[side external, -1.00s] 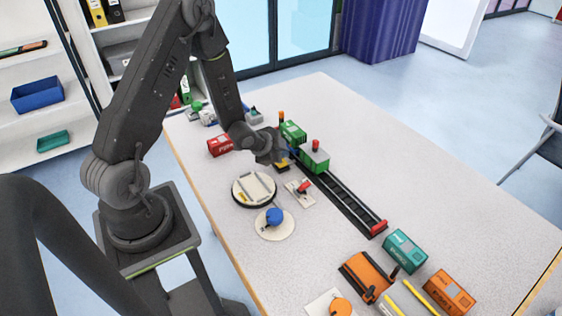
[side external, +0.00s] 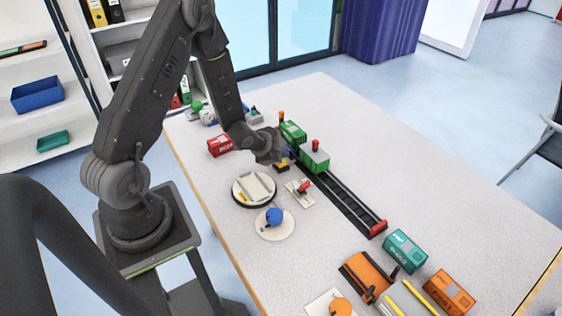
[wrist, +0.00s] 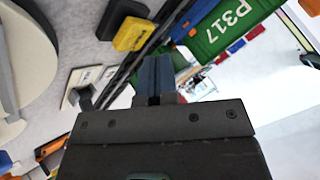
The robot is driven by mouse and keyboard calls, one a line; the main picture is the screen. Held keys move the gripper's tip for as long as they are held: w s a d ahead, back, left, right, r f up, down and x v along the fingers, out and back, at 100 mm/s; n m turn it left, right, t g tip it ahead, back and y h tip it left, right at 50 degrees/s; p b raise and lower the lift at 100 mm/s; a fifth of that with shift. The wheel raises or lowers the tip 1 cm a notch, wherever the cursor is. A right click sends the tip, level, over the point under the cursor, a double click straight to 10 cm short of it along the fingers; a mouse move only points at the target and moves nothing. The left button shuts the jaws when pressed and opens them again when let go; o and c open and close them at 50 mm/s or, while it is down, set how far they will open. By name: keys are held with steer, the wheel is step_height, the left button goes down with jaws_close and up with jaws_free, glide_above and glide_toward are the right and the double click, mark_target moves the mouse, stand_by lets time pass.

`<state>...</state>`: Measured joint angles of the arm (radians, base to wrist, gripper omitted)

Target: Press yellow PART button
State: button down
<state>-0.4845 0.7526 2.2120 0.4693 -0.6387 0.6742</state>
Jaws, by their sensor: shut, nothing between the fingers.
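The yellow PART button is a small yellow block (wrist: 133,35) with a dark piece beside it, in the upper left of the wrist view. In the side view the yellow block (side external: 281,167) shows just below my gripper, partly hidden by it. My gripper (side external: 284,157) is shut and empty, pointing down close above the table by the block. In the wrist view its blue-grey fingers (wrist: 154,78) are together, to the lower right of the block and apart from it in the picture. Whether the block is pressed down cannot be told.
Green containers (side external: 314,160) stand right of my gripper, one marked P317 (wrist: 225,22). A red lever plate (side external: 303,187), a round turntable (side external: 241,200) and a blue knob (side external: 274,216) lie in front. A dark rail (side external: 345,201) runs right.

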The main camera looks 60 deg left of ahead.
steer(key=shift+f, duration=0.2)
steer(key=shift+f, duration=0.25)
steer(key=shift+f, duration=0.55)
stand_by(0.9)
steer(key=shift+r, duration=1)
steer(key=shift+r, duration=0.1)
steer(key=shift+r, duration=2.4)
steer(key=shift+r, duration=0.1)
